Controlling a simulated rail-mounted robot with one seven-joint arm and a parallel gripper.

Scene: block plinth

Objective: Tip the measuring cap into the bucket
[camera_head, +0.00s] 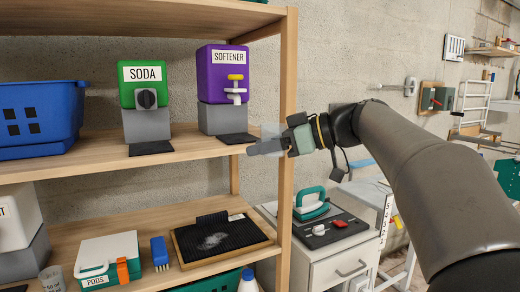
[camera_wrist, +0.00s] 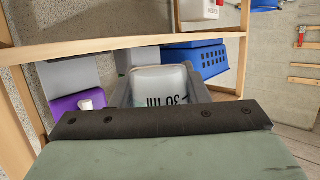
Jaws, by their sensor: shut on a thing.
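The measuring cap is a clear, whitish cup with a "30 ml" mark (camera_wrist: 160,88), seen close up in the wrist view. My gripper (camera_head: 266,146) is shut on it, beside the right post of the shelf rack. In the head view, the cap shows only as a faint pale shape (camera_head: 271,130) at the fingers. Whether it holds anything, and its exact tilt, I cannot tell. No bucket can be clearly made out in either view.
The purple softener dispenser (camera_head: 224,75) and green soda dispenser (camera_head: 143,84) stand on the upper shelf (camera_head: 95,158), with a blue basket (camera_head: 38,115) at left. The lower shelf holds a pods box (camera_head: 107,255), a brush (camera_head: 160,252) and a black mat (camera_head: 220,237). An iron (camera_head: 311,205) stands at right.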

